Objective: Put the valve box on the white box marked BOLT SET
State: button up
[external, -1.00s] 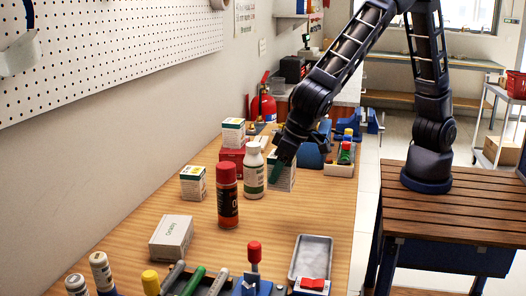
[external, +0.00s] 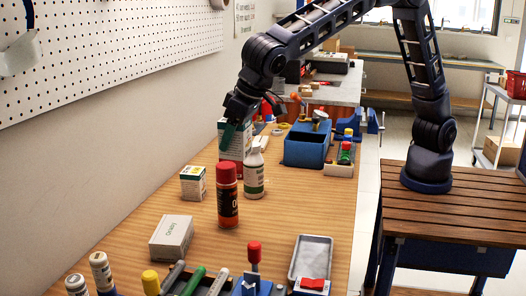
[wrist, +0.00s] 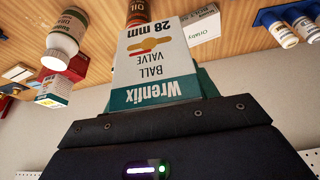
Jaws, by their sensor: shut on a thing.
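The valve box, white and teal and lettered Wrenfix BALL VALVE 28 mm (wrist: 158,60), is held in my gripper (external: 230,132). In the external view the valve box (external: 240,136) is above the back left of the bench, in front of other boxes. A low plain white box (external: 172,238) lies at the front left of the bench, apart from the valve box, with a clear top. The gripper fingers are partly hidden by the valve box.
A red can (external: 228,200) and a white bottle (external: 253,175) stand mid-bench. A small white carton (external: 193,184) stands to their left. A red box (wrist: 76,67) and another carton (wrist: 54,92) show in the wrist view. A blue bin (external: 304,150) is behind right.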

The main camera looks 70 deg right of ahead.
jog(key=w+a+r, duration=0.3)
jog(key=w+a, duration=0.7)
jog(key=w, duration=0.4)
send_over(161, 227)
jog(key=s, duration=0.2)
notch_tip(161, 227, down, 20)
jog(key=shift+s+d+f, duration=0.1)
jog(key=shift+f, duration=0.1)
jog(key=shift+f, duration=0.1)
jog(key=o, duration=1.3)
jog(key=shift+f, duration=0.1)
jog(key=v, duration=1.2)
jog(key=shift+d, duration=0.1)
